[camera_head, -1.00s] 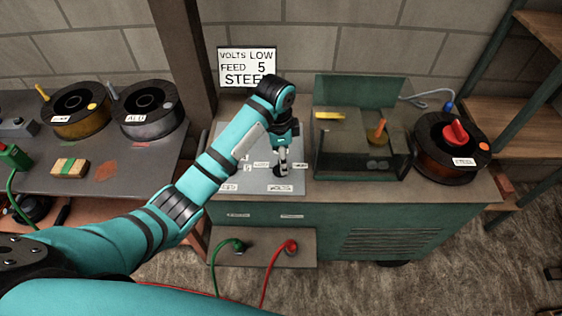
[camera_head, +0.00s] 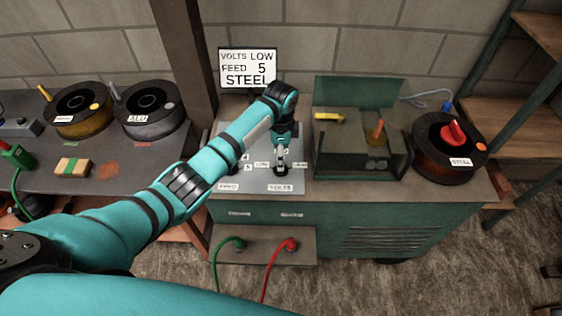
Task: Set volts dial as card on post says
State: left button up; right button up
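The white card (camera_head: 248,67) on the post behind the machine reads VOLTS LOW, FEED 5, STEEL. The light grey control panel (camera_head: 258,181) lies on top of the green machine. Its VOLTS label (camera_head: 280,188) is at the front right and its FEED label (camera_head: 228,187) at the front left. My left gripper (camera_head: 281,168) points down at the dark volts dial (camera_head: 281,173), just behind the VOLTS label. The fingers are at the dial, but the grip and the pointer are too small and covered to read. My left arm hides most of the feed dial. My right gripper is out of view.
An open green-lidded box (camera_head: 340,150) stands right of the panel, with a steel-labelled spool (camera_head: 450,170) beyond it. Two other spools (camera_head: 80,110) (camera_head: 150,112) stand on the left bench. Green and red cables (camera_head: 290,245) plug in below the panel.

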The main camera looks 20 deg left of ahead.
pick_arm(q)
notch_tip(320, 180, down, 5)
jog(key=shift+f, duration=0.1)
dwell(0.3)
jog(key=c, duration=1.2)
jog(key=shift+o, duration=0.2)
